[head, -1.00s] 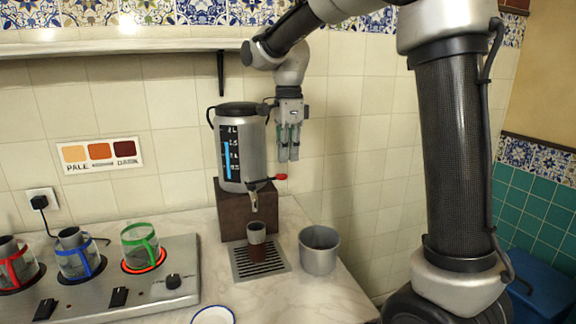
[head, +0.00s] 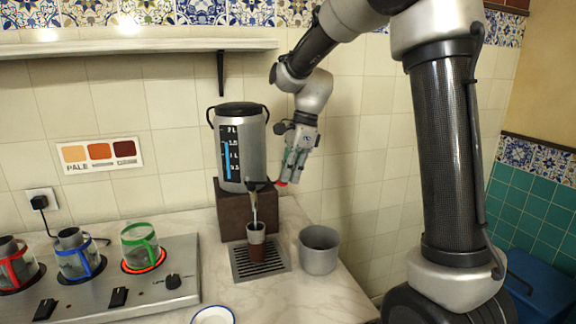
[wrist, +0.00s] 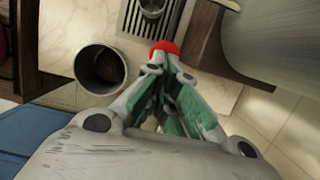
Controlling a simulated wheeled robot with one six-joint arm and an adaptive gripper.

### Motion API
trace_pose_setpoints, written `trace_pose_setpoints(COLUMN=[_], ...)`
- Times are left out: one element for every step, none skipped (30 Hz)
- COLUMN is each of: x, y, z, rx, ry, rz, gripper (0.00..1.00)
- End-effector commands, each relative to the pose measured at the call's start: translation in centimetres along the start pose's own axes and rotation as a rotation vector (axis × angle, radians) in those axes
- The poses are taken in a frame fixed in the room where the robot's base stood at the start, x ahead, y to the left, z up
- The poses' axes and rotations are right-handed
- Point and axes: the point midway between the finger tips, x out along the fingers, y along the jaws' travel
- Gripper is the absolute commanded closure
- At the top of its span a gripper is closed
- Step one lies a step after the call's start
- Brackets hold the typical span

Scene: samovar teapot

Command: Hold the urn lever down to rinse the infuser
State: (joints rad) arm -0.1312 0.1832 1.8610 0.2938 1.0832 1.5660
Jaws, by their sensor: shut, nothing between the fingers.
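The steel urn (head: 240,150) stands on a dark wooden block, with a level gauge on its front. Its red-tipped lever (head: 281,184) sticks out to the right, and my gripper (head: 290,178) is at it from above, fingers shut with nothing between them. In the wrist view the red lever tip (wrist: 164,47) shows right at my fingertips (wrist: 166,62); it looks like contact. A thin stream appears below the urn's spout (head: 253,205). Under it the infuser (head: 256,233), a small cup-like vessel with a brown lower part, stands upright on the drip grate (head: 280,268).
A grey metal bin (head: 318,252) stands right of the grate, with dark matter inside in the wrist view (wrist: 100,68). At left, a burner plate (head: 150,294) carries glasses with red, blue and green holders. A blue-rimmed dish (head: 213,316) lies at the front. A shelf (head: 130,46) runs above.

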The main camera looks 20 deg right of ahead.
Motion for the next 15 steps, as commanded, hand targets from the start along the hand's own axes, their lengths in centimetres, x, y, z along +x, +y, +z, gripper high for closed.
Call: trace_pose_setpoints(x=[0.5, 0.8, 1.1, 1.6, 1.4, 1.3, 1.3, 1.3, 1.3, 1.3, 1.3, 1.3, 1.3, 1.3, 1.3], y=[0.0, 0.0, 0.0, 0.0, 0.0, 0.0, 0.0, 0.0, 0.0, 0.0, 0.0, 0.0, 0.0, 0.0, 0.0], z=[-0.4, -0.5, -0.5, -0.6, -0.4, -0.4, -0.4, -0.4, -0.4, -0.4, -0.4, -0.4, -0.4, -0.4, -0.4], rx=[0.007, 0.006, 0.005, 0.004, -0.001, -0.002, -0.002, -0.002, -0.001, -0.001, -0.001, -0.001, -0.001, -0.001, -0.001], ry=[-0.041, -0.064, -0.09, -0.101, -0.097, -0.096, -0.095, -0.095, -0.095, -0.095, -0.094, -0.094, -0.094, -0.094, -0.094], rz=[0.002, 0.001, 0.0, 0.0, -0.002, -0.002, -0.002, -0.002, -0.002, -0.001, -0.001, -0.001, -0.001, -0.001, -0.001], gripper=[1.0, 1.0, 1.0, 1.0, 1.0, 1.0, 1.0, 1.0, 1.0, 1.0, 1.0, 1.0, 1.0, 1.0, 1.0])
